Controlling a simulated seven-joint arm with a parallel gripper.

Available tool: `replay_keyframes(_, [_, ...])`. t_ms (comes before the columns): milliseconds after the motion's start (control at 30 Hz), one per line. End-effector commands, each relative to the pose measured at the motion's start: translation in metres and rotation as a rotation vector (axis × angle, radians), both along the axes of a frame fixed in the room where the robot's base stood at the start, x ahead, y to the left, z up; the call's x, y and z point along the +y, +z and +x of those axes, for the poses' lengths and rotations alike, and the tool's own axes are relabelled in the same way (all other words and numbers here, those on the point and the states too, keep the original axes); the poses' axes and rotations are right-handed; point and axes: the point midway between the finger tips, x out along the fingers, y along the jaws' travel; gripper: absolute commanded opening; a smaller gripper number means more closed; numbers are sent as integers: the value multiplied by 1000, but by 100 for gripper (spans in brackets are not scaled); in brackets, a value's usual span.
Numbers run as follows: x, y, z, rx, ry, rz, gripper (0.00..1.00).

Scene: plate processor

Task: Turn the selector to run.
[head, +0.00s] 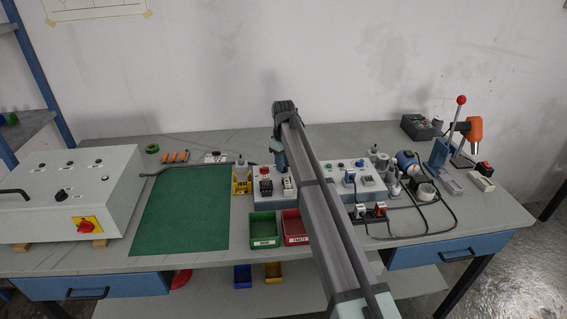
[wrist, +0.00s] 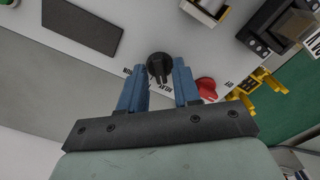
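The selector (wrist: 158,66) is a round black knob with a raised bar, on a pale panel (wrist: 105,78) in the wrist view. My gripper (wrist: 160,74) is open, with one blue finger on each side of the knob. I cannot tell whether either finger touches it. In the head view my gripper (head: 279,158) points down at the back of a grey control box (head: 262,203); the selector is hidden there by my arm.
A red button (wrist: 206,88) sits close beside the right finger in the wrist view. A yellow rack (head: 241,184) and green mat (head: 180,210) lie left of the box. Green (head: 264,229) and red (head: 294,228) bins stand in front. Another grey box (head: 355,179) stands right of my arm.

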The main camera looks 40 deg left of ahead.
Motion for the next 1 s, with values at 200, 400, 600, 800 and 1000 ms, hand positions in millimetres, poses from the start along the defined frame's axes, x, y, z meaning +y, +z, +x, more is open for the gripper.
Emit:
replay_keyframes(200, [0,0,0,0,0,0,11])
replay_keyframes(400, [0,0,0,0,0,0,0])
replay_keyframes(600, [0,0,0,0,-3,0,0])
replay_keyframes(800, [0,0,0,1,-44,0,0])
replay_keyframes(1000, [0,0,0,2,-161,-1,0])
